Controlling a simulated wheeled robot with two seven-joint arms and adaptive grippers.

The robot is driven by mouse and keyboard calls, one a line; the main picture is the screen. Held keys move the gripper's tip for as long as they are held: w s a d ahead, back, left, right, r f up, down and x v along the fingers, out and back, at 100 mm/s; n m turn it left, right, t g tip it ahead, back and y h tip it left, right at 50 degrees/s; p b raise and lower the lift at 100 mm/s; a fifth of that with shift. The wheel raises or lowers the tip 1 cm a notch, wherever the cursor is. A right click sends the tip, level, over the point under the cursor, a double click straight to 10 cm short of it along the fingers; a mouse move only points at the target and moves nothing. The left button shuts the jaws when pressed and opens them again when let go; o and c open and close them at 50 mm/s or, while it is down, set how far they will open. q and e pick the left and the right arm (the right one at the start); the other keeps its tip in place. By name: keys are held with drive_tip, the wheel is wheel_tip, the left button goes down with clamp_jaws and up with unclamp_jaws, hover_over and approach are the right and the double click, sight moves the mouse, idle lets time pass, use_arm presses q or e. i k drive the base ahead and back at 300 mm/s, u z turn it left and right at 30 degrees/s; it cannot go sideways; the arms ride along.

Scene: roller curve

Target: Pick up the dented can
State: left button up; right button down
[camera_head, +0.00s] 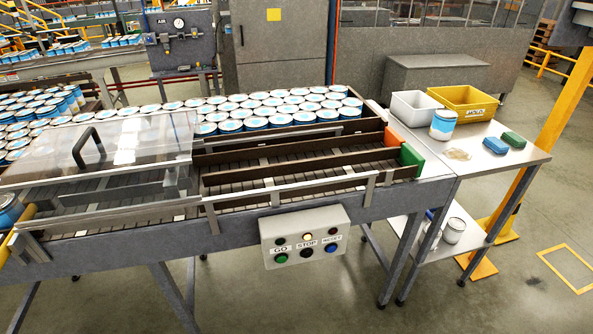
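Many blue-and-white cans (282,116) with pale lids stand packed together along the conveyor. One blue-and-white can (442,125) stands alone on the metal side table (510,165), in front of the bins. Another can (8,211) shows at the left edge of the view, partly cut off, near a yellow bar. A pale can-like container (454,230) is on the side table's lower shelf. I cannot tell from this view which can is dented. Neither of my grippers is in view.
A clear cover with a black handle (91,146) lies over the conveyor's left part. An orange block (391,136) and a green block (411,158) close the lane ends. A button box (305,237) hangs in front. White (413,108) and yellow (464,103) bins and two sponges stand on the side table.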

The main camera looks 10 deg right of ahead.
sight(441, 128)
drive_tip(key=z, duration=1.35)
